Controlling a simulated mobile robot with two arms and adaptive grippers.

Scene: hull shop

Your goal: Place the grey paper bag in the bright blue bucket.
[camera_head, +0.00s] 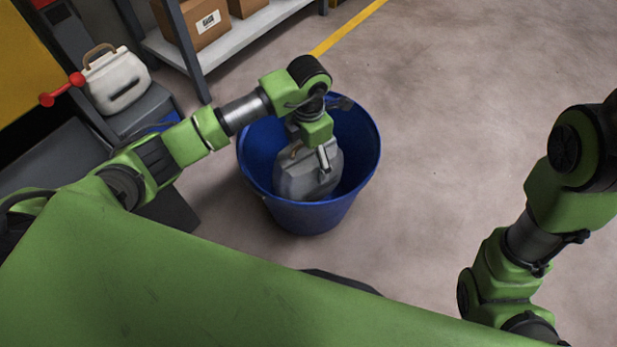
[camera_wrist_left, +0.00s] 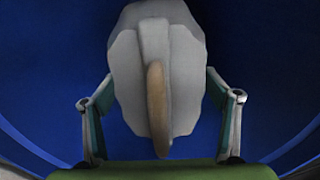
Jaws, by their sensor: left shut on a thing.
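The bright blue bucket (camera_head: 318,216) stands on the floor in the middle of the head view. The grey paper bag (camera_head: 308,176) hangs inside its rim, with a tan handle at the top. My left gripper (camera_head: 315,152) reaches down over the bucket and is shut on the bag. In the left wrist view the bag (camera_wrist_left: 156,60) lies between the two fingers of my left gripper (camera_wrist_left: 160,110), with blue bucket wall (camera_wrist_left: 50,70) all around. Whether the bag touches the bucket's bottom is hidden. My right arm shows at the right, but its gripper is out of view.
A shelf (camera_head: 235,42) with cardboard boxes (camera_head: 194,22) stands behind. The floor (camera_head: 450,110) right of the bucket is clear.

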